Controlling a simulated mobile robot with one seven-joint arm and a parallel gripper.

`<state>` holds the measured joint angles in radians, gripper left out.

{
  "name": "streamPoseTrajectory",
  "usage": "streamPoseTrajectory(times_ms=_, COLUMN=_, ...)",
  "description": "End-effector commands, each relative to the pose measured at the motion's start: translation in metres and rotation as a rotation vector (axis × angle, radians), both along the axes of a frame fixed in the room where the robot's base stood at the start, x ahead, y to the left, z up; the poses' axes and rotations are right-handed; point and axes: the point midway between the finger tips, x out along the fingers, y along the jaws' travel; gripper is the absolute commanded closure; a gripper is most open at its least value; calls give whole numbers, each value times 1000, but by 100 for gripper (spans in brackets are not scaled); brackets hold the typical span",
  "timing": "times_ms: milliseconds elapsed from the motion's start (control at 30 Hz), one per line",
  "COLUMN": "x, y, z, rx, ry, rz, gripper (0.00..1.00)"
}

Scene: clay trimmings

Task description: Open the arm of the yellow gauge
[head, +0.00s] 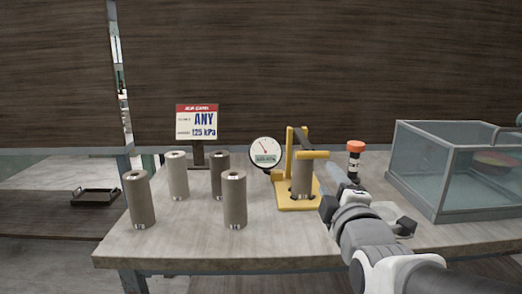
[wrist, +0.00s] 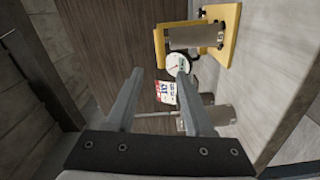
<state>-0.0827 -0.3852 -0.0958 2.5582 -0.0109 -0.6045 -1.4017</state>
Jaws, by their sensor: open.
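The yellow gauge (head: 298,203) stands on the table with a round white dial (head: 265,152) at its left. Its yellow arm (head: 312,155) lies across the top of a grey-brown cylinder (head: 302,180) standing on the yellow base. In the wrist view the gauge (wrist: 231,20) is at the top, with the cylinder (wrist: 195,37) lying sideways in the picture and the dial (wrist: 176,62) below it. My gripper (wrist: 172,75) is open, with nothing between its fingers. In the head view it is just right of the gauge, partly hidden by my wrist; contact cannot be told.
Several upright cylinders (head: 235,200) stand left of the gauge. A sign (head: 197,122) reading "ANY 125 kPa" stands behind them. An orange-capped item (head: 355,160) and a glass tank (head: 450,185) are at the right.

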Motion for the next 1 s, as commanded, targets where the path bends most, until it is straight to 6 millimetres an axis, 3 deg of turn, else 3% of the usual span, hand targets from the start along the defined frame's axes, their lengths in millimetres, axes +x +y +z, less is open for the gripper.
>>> streamPoseTrajectory(times_ms=500, x=44, y=0, z=2, rx=0, ry=6, rz=1, gripper=47)
streamPoseTrajectory(times_ms=1000, x=135, y=0, z=-2, rx=-1, ry=1, rz=0, gripper=47)
